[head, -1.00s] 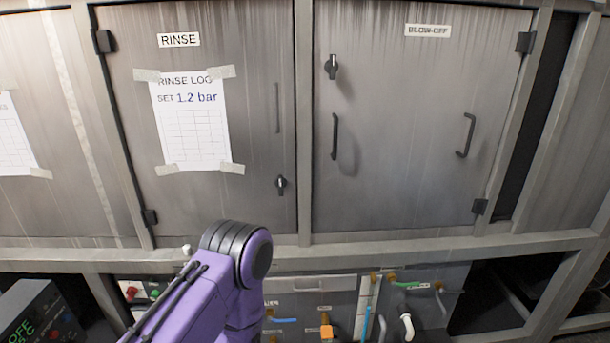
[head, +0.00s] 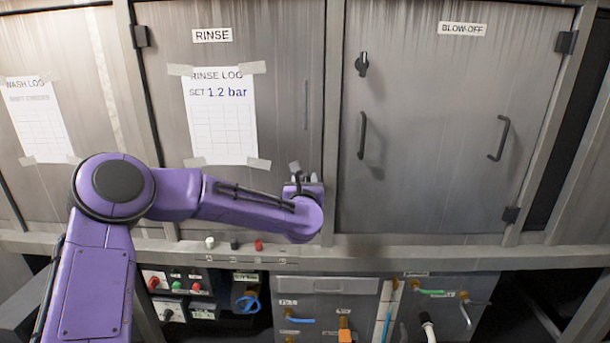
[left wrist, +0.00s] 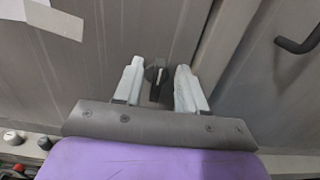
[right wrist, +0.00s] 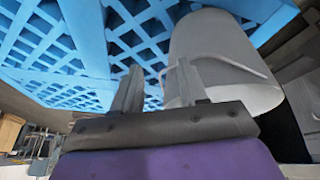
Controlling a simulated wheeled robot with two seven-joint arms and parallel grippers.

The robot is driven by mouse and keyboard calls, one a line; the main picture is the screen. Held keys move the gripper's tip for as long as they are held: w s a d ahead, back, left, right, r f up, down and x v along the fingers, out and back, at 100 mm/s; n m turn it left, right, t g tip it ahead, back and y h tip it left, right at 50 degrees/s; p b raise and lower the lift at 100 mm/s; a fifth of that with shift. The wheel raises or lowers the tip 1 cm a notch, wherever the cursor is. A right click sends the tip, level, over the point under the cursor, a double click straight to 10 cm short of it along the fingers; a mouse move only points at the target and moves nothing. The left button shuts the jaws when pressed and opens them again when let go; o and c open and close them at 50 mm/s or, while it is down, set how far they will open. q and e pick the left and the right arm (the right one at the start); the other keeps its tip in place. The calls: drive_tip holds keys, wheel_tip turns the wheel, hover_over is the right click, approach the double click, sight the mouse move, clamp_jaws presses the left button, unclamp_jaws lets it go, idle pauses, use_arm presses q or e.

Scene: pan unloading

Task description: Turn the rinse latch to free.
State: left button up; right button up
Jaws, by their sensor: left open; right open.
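The rinse door (head: 235,60) is a grey metal panel with a RINSE label (head: 212,35) near its top. The rinse latch (left wrist: 158,76) is a small dark knob with a pale mark, low on the right side of that door. In the left wrist view it sits between the fingers of my left gripper (left wrist: 160,82), which is open with one finger on each side. I cannot tell if the fingers touch it. In the head view my left gripper (head: 297,172) hides the latch. My right gripper (right wrist: 156,82) is open and shows only in the right wrist view.
The blow-off door (head: 440,100) is to the right, with its own latch (head: 362,64) and handles. A taped rinse log (head: 221,115) hangs on the rinse door. Buttons (head: 259,244) line the ledge below. A blue lattice (right wrist: 80,50) and a grey cylinder (right wrist: 215,65) are near my right gripper.

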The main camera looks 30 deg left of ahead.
use_arm(q)
drive_tip(key=shift+x, duration=1.05)
clamp_jaws()
drive_tip(key=shift+d+m, duration=0.1)
drive_tip(key=shift+m, duration=0.3)
drive_tip(key=m, duration=0.2)
drive_tip(key=shift+w+d+f+m+b, duration=0.1)
drive_tip(key=shift+w+d+m+b, duration=0.05)
drive_tip(key=shift+d+m+b, duration=0.2)
drive_tip(key=shift+w+d+f+m+p, duration=0.15)
drive_tip(key=shift+d+f+m+p, duration=0.2)
drive_tip(key=shift+m, duration=2.05)
drive_tip(key=shift+w+d+f+m+p, duration=0.15)
drive_tip(key=shift+f+m, duration=0.3)
drive_tip(key=shift+m, duration=2)
drive_tip(key=shift+w+d+f+m+p, duration=0.2)
drive_tip(key=shift+f+m+p, duration=0.15)
drive_tip(key=shift+m, duration=2.05)
drive_tip(key=shift+f, duration=0.1)
